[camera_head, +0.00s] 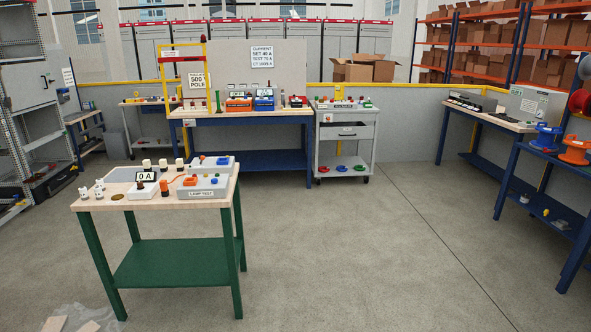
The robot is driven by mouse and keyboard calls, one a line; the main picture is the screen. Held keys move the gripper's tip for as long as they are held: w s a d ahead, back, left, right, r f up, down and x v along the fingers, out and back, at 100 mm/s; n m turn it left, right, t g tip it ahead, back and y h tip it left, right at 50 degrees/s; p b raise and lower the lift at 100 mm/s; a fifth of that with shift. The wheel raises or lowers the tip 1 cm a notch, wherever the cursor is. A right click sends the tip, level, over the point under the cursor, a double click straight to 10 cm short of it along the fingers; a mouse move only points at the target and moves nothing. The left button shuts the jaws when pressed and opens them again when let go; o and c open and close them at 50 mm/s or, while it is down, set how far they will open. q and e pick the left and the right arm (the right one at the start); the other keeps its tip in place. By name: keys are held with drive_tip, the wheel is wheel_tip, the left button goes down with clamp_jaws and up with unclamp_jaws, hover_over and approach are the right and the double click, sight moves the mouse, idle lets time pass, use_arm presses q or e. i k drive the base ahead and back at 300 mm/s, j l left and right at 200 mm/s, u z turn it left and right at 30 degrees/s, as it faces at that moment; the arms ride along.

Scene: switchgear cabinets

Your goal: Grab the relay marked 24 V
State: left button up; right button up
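No marking "24 V" can be read anywhere, so I cannot tell which item is the relay. Small white-topped pieces (163,164) stand along the back of the green-legged table (150,203) at the front left. More small white pieces (99,188) stand at its left end. They are too small to identify. A meter reading "0 A" (146,177) and a grey box labelled "LAMP TEST" (202,192) are on the same table. Neither of my grippers is in view.
A blue workbench (245,115) with devices stands behind, beside a grey cart (345,145). Another blue bench (487,115) and one with cable spools (574,150) are at right. An open grey cabinet (30,70) is at left. The floor (380,240) at centre right is clear.

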sight(147, 164)
drive_tip(key=i, duration=1.7)
drive_tip(key=i+z, duration=0.2)
drive_tip(key=i, duration=0.65)
drive_tip(key=i+j+z, duration=0.15)
drive_tip(key=i, duration=0.75)
drive_tip(key=i+u, duration=0.35)
drive_tip(key=i, duration=0.5)
drive_tip(key=i+l+u, duration=0.1)
drive_tip(key=i+u, duration=0.2)
drive_tip(key=i, duration=0.5)
drive_tip(key=i+u, duration=0.15)
drive_tip(key=i, duration=0.7)
drive_tip(key=i+l+u, duration=0.2)
drive_tip(key=i, duration=0.65)
drive_tip(key=i+j+u, duration=0.1)
drive_tip(key=i+u, duration=0.35)
drive_tip(key=i, duration=0.4)
drive_tip(key=i+l+u, duration=0.25)
drive_tip(key=i+u, duration=0.2)
drive_tip(key=i, duration=0.4)
drive_tip(key=u, duration=0.45)
drive_tip(key=i+u, duration=0.1)
drive_tip(key=u, duration=0.3)
drive_tip(key=l+u, duration=0.15)
drive_tip(key=u, duration=0.3)
drive_tip(key=i+u, duration=0.1)
drive_tip(key=u, duration=2.4)
